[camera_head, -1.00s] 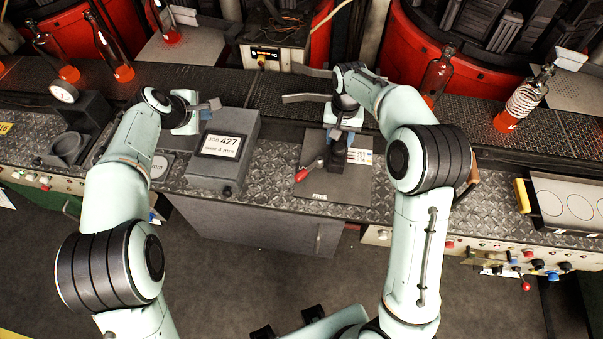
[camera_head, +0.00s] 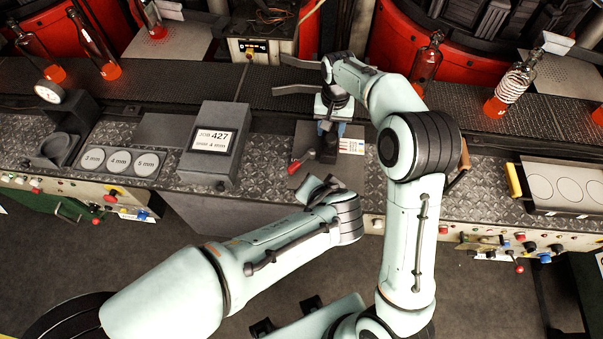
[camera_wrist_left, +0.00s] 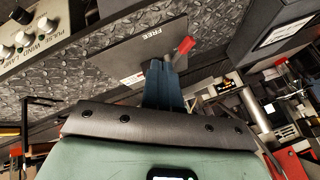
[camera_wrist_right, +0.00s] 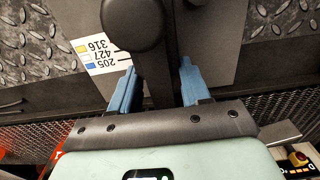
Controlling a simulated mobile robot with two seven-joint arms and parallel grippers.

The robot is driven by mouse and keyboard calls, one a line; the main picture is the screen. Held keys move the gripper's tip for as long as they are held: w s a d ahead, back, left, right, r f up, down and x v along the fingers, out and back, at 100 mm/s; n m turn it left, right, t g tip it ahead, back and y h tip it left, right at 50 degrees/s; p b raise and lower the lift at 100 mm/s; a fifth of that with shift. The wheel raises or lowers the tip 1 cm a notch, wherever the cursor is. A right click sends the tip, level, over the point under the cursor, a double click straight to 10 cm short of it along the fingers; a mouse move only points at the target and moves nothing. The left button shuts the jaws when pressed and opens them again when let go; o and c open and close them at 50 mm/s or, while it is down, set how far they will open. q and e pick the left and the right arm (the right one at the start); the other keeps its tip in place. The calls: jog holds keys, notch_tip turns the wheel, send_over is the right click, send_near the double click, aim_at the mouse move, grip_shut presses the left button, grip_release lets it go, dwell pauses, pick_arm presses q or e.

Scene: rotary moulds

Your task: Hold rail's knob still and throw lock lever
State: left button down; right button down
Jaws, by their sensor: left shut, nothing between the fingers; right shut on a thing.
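The rail's knob (camera_wrist_right: 133,25) is a dark round head on a dark post, large in the right wrist view. My right gripper (camera_wrist_right: 157,85) is shut on the post below the knob, one blue finger on each side. The lock lever has a red tip (camera_head: 294,166), left of the post on a grey plate (camera_head: 312,182). In the left wrist view the red tip (camera_wrist_left: 186,45) shows just beyond my left gripper (camera_wrist_left: 166,65), which is shut and empty. I cannot tell whether they touch.
The plate is marked FREE in the left wrist view. A numbered card (camera_wrist_right: 100,52) lies beside the post. A grey box (camera_head: 212,145) reading JOB 427 and discs (camera_head: 118,162) marked in mm stand to the left. The conveyor with bottles (camera_head: 512,90) runs behind.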

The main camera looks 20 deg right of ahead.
aim_at(301, 161)
jog(key=shift+s+f, duration=0.2)
jog(key=shift+f, duration=0.15)
pick_arm(q)
jog(key=shift+m, duration=0.3)
jog(key=x, duration=0.9)
jog(key=shift+d+f, duration=0.2)
jog(key=w, duration=0.1)
jog(key=w+a, duration=0.1)
jog(key=w, duration=0.1)
jog(key=shift+w+f, duration=0.1)
jog(key=shift+f, duration=0.1)
jog(key=shift+w+a, duration=0.15)
jog(key=shift+w, duration=0.3)
jog(key=shift+a, duration=0.1)
